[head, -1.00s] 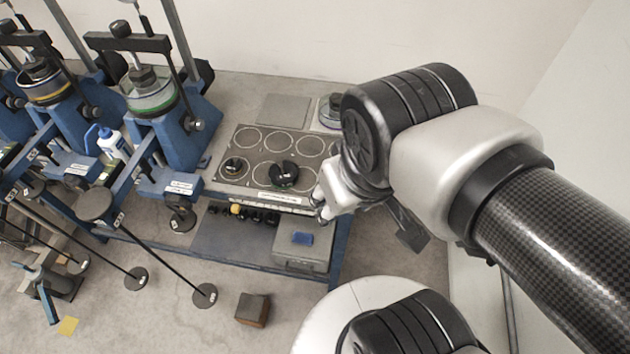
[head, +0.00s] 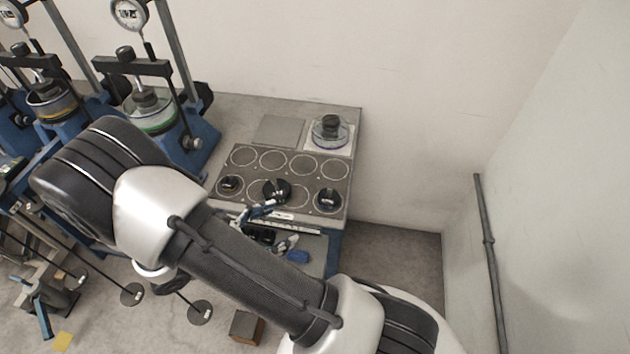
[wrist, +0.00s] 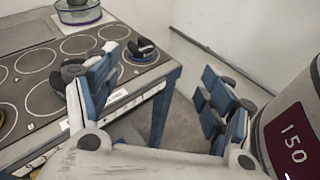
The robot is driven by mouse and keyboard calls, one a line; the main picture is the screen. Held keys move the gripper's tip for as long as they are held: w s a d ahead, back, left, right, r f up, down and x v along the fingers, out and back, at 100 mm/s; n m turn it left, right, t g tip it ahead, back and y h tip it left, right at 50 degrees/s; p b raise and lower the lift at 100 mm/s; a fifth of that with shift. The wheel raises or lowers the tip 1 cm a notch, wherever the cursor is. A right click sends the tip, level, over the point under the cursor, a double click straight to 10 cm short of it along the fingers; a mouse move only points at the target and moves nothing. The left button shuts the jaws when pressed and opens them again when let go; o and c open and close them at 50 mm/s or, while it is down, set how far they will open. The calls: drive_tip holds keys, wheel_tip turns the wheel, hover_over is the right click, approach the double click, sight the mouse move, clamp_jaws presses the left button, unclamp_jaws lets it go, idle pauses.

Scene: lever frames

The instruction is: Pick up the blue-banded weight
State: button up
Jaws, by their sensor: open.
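The blue-banded weight (head: 329,199) is a dark slotted disc at the right front of the grey tray with ringed places (head: 244,200); its band is small and only faintly bluish. In the wrist view this weight (wrist: 139,51) sits just beyond the left finger. My gripper (head: 276,228) is open and empty, at the tray's front edge, left of this weight and apart from it. In the wrist view my gripper (wrist: 158,95) has its fingers wide apart over the table's front corner.
Two other weights stand on the tray, one at front left (head: 229,185) and one in the middle (head: 277,189), close to my gripper. A glass dish with a dark top (head: 330,130) stands behind. Blue lever frames (head: 152,110) are left. Bare floor lies right of the table.

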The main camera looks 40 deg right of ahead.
wheel_tip(320, 180, down, 4)
drive_tip(key=n+t+h, duration=0.1)
drive_tip(key=n+t, duration=0.1)
drive_tip(key=n, duration=0.1)
drive_tip(key=b, duration=0.2)
approach(323, 201)
drive_tip(key=shift+t, duration=0.3)
drive_tip(key=x, duration=0.5)
drive_tip(key=shift+s+r, duration=0.15)
drive_tip(key=shift+s, duration=0.05)
drive_tip(key=b+x, duration=0.2)
drive_tip(key=x, duration=0.3)
drive_tip(key=c, duration=1.3)
